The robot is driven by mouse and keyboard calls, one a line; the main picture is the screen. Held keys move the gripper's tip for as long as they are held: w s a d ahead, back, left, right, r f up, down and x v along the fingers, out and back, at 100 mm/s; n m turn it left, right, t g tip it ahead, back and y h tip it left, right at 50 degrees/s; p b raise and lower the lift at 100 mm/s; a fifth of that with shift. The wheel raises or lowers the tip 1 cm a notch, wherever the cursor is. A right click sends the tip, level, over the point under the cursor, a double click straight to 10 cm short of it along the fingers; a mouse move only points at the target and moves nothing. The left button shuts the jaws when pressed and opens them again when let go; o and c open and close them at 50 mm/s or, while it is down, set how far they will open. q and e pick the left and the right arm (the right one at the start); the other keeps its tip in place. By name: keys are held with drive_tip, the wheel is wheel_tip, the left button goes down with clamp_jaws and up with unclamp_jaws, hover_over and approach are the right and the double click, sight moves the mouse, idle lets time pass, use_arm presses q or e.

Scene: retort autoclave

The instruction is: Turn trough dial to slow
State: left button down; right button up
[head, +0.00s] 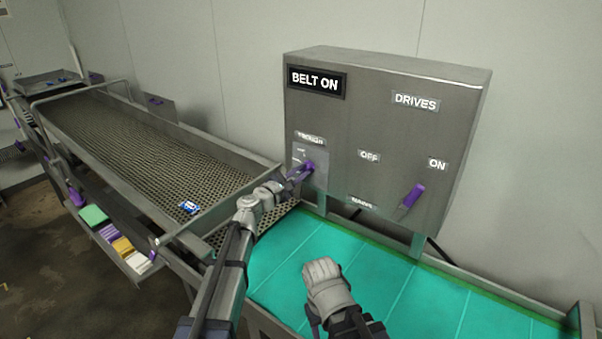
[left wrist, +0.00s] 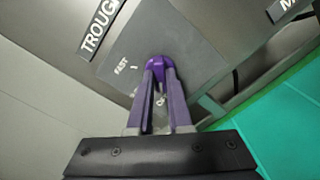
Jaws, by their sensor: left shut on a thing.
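The trough dial is a purple knob (left wrist: 158,65) on a grey plate under the TROUGH label (head: 310,138), at the left of the control box (head: 385,120). My left gripper (head: 302,172) is shut on this knob, and in the left wrist view its two purple fingers (left wrist: 158,85) close around it. The word FAST (left wrist: 121,68) shows on the plate left of the knob. The slow mark and the knob's exact pointing are hidden or too small to read. My right arm's pale end (head: 325,283) hangs over the green belt; its fingers cannot be made out.
A purple-handled switch (head: 412,196) sits between OFF and ON marks on the box. The green belt (head: 410,290) runs below. A mesh trough (head: 150,150) with a small blue-and-white packet (head: 188,207) lies left.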

use_arm(q)
drive_tip(key=shift+m, duration=0.4)
drive_tip(key=m, duration=0.3)
drive_tip(key=shift+m, duration=0.4)
drive_tip(key=m, duration=0.5)
drive_tip(key=shift+f, duration=0.1)
drive_tip(key=shift+s, duration=0.1)
drive_tip(key=c, duration=0.8)
unclamp_jaws()
drive_tip(key=shift+c, duration=0.2)
drive_tip(key=v, duration=0.7)
drive_tip(key=shift+s+a, duration=0.25)
drive_tip(key=shift+s, duration=0.05)
